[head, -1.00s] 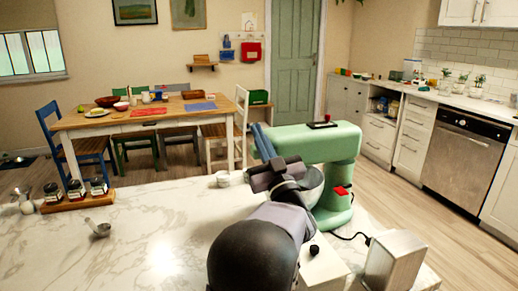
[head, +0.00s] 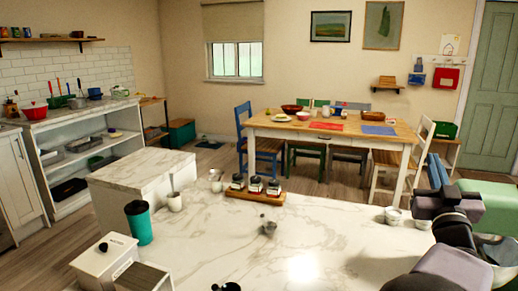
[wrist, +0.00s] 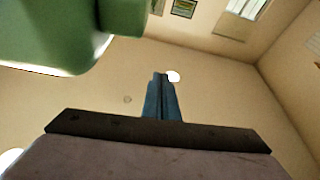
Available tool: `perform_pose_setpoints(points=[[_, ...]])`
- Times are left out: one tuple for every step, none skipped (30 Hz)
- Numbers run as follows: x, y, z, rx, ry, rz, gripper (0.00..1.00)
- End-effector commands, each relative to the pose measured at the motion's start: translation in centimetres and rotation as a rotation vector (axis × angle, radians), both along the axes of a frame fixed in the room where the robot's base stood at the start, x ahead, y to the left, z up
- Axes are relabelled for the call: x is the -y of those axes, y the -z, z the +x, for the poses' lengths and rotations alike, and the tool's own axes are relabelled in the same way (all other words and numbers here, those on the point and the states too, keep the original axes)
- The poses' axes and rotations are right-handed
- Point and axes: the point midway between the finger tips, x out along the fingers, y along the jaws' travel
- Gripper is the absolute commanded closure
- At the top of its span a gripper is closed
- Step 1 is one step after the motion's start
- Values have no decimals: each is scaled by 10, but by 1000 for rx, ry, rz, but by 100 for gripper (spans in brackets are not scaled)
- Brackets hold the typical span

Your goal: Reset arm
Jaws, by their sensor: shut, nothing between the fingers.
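My gripper (head: 437,170) is at the right of the head view, raised and pointing up. Its two blue fingers are pressed together with nothing between them. The green stand mixer (head: 492,203) is right beside and behind my gripper in the head view, partly cut off by the frame edge. Its green body (wrist: 60,40) fills the upper left of the wrist view. I cannot tell the exact gap between mixer and gripper.
The marble counter (head: 330,235) has free room in its middle. On it are a wooden rack with jars (head: 255,193), a measuring scoop (head: 267,226), a teal tumbler (head: 139,222) and white canisters (head: 105,258). A dining table (head: 340,127) stands beyond.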

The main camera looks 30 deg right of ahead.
Motion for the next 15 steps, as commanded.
perform_pose_setpoints(points=[[-9, -1, 24, -32, -13, 56, 100], [-14, 4, 37, -55, -15, 92, 100], [-22, 13, 53, -91, -18, 142, 100], [-30, 21, 66, -123, -23, 181, 100], [-39, 30, 78, -155, -28, 221, 100], [-52, 42, 93, -204, -36, 273, 100], [-64, 51, 104, -243, -45, 310, 100], [-76, 62, 114, -285, -53, 349, 100], [-94, 75, 125, -343, -65, 396, 100], [-109, 85, 132, -388, -76, 430, 100], [-124, 95, 138, -434, -87, 463, 100], [-145, 108, 144, -497, -103, 503, 100], [-161, 117, 147, -545, -116, 532, 100], [-177, 126, 149, -594, -129, 558, 100], [-200, 138, 150, -662, -147, 592, 100]])
